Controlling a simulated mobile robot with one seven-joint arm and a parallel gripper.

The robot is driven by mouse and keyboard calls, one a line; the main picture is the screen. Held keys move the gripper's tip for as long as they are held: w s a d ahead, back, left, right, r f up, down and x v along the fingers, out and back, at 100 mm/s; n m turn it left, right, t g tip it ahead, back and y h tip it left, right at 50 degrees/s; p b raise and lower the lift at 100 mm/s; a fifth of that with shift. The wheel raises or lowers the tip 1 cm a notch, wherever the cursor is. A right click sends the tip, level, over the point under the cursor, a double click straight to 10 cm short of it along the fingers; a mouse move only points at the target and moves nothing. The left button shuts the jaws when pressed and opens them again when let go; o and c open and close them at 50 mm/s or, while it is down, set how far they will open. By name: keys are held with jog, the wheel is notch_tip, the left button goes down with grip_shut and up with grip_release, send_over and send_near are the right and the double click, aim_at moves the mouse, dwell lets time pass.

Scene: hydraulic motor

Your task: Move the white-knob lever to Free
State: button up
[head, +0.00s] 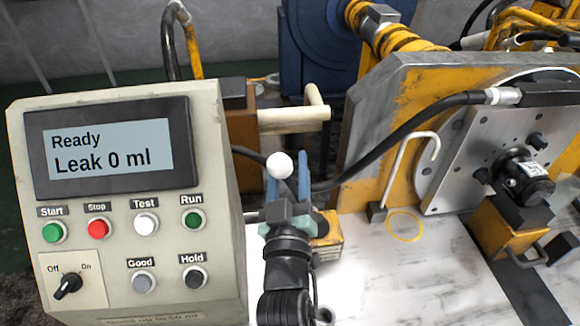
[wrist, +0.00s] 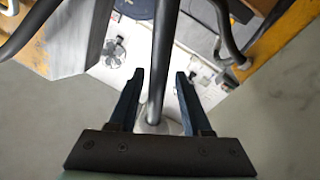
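The white knob (head: 279,165) tops a lever in the middle of the head view. My gripper (head: 288,178) is right at it, with its blue fingers pointing up on either side of the lever. In the wrist view the dark lever rod (wrist: 162,50) runs between the two fingers of my gripper (wrist: 160,74), with a visible gap on each side. The pale knob (wrist: 158,125) is between the fingers near the palm, partly hidden by it. The gripper looks open. The lever's base is mostly hidden behind my arm, and no Free marking is readable.
A control panel (head: 120,240) stands at the left; its screen (head: 112,148) reads "Ready, Leak 0 ml". A yellow-edged metal plate (head: 400,110) with a motor (head: 525,180) is at the right. A black hose (head: 400,125) crosses behind the lever. The white bench top (head: 420,285) is mostly clear.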

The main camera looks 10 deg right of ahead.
jog(key=shift+s, duration=0.1)
jog(key=v, duration=1.2)
jog(key=shift+s+b, duration=0.35)
jog(key=shift+s, duration=0.05)
jog(key=shift+f, duration=0.1)
